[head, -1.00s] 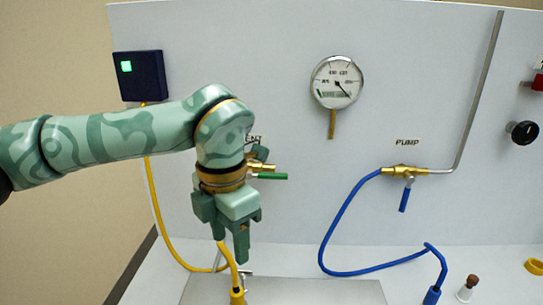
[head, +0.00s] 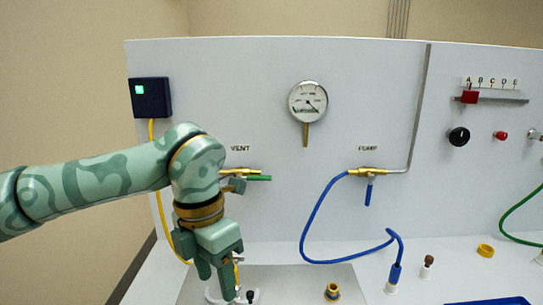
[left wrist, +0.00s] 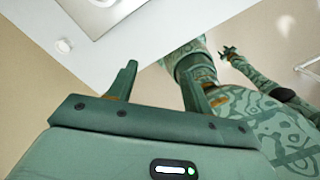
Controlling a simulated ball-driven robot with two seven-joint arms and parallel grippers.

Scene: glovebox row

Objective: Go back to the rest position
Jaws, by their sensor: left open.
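My left gripper (head: 226,280) hangs fingers-down at the lower left in the head view, in front of the panel's VENT valve (head: 238,173) and below it.
The white panel (head: 270,80) carries a gauge (head: 308,102) and a PUMP valve (head: 368,171) with a blue hose (head: 315,215). Below are a metal plate (head: 300,285), a brass fitting (head: 332,291), a small vial (head: 426,266) and a yellow ring (head: 486,250).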

